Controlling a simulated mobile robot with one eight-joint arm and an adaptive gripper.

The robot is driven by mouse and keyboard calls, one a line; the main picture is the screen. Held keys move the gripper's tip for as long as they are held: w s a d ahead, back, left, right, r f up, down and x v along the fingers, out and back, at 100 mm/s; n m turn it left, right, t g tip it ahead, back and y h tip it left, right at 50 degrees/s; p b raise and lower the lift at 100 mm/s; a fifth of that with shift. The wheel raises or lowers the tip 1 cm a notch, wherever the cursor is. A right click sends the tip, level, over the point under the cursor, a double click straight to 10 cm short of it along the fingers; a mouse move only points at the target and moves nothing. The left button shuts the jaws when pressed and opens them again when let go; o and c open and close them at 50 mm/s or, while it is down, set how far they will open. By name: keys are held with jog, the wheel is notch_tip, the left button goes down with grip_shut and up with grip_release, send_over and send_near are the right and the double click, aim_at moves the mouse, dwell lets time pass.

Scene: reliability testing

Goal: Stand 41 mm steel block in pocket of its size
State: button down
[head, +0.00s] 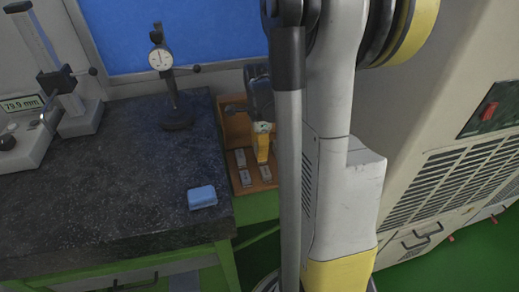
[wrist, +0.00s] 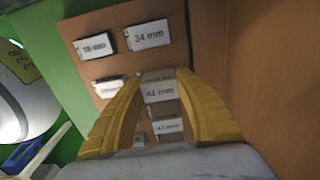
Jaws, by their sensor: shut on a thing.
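My gripper (wrist: 161,80) has its yellow fingers closed on a grey steel block (wrist: 159,92) whose label looks like 41 mm. In the head view my gripper (head: 262,145) is low over the wooden tray (head: 228,128), and the held block cannot be made out there. The tray fills much of the wrist view (wrist: 215,55). A block labelled 34 mm (wrist: 149,34) and a block with a less clear label (wrist: 95,46) lie beyond the fingers. A block that seems to read 42 mm (wrist: 169,126) is just below the held one. I cannot tell whether the held block touches the tray, and its pocket is not visible.
A dark granite table (head: 110,190) stands left of the tray, with a blue block (head: 202,196), a dial gauge stand (head: 175,115) and a height gauge (head: 75,105). A beige vented cabinet (head: 450,130) stands to the right. The tray's side wall (wrist: 250,60) rises right of my gripper.

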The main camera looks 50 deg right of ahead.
jog(key=shift+f+b, duration=0.35)
jog(key=shift+f, duration=0.1)
jog(key=c, duration=0.9)
grip_release()
jog(key=shift+r, duration=0.1)
notch_tip(320, 180, up, 12)
jog(key=shift+f, duration=0.1)
